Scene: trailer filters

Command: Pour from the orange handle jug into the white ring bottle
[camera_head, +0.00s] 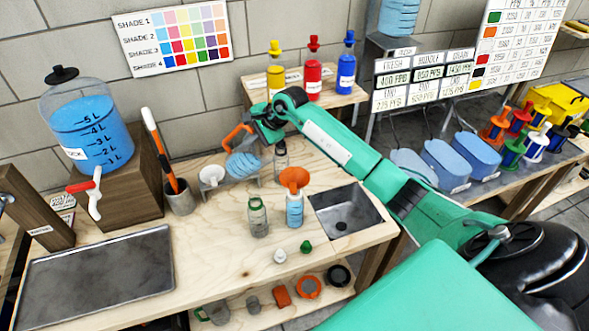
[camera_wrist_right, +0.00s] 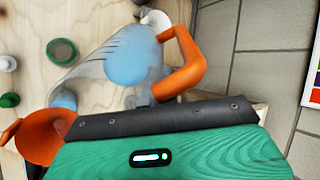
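The clear jug (camera_head: 243,165) holds blue liquid and is tilted, its orange handle (camera_head: 238,133) uppermost. My right gripper (camera_head: 266,125) is at the handle and appears shut on it; the fingertips are partly hidden. In the right wrist view the jug (camera_wrist_right: 130,55) lies across the picture, with the handle (camera_wrist_right: 188,62) against the dark finger edge. An orange funnel (camera_head: 295,178) sits in a bottle (camera_head: 294,212) with blue inside, apparently the white ring bottle; its ring is hard to make out. The funnel (camera_wrist_right: 42,135) also shows in the wrist view. My left gripper is out of view.
A green-ringed bottle (camera_head: 258,218) stands left of the funnel bottle, and a dark-capped bottle (camera_head: 281,162) stands behind. A white funnel (camera_head: 211,176), a tool cup (camera_head: 179,198) and a sink (camera_head: 345,212) are nearby. White and green caps lie in front.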

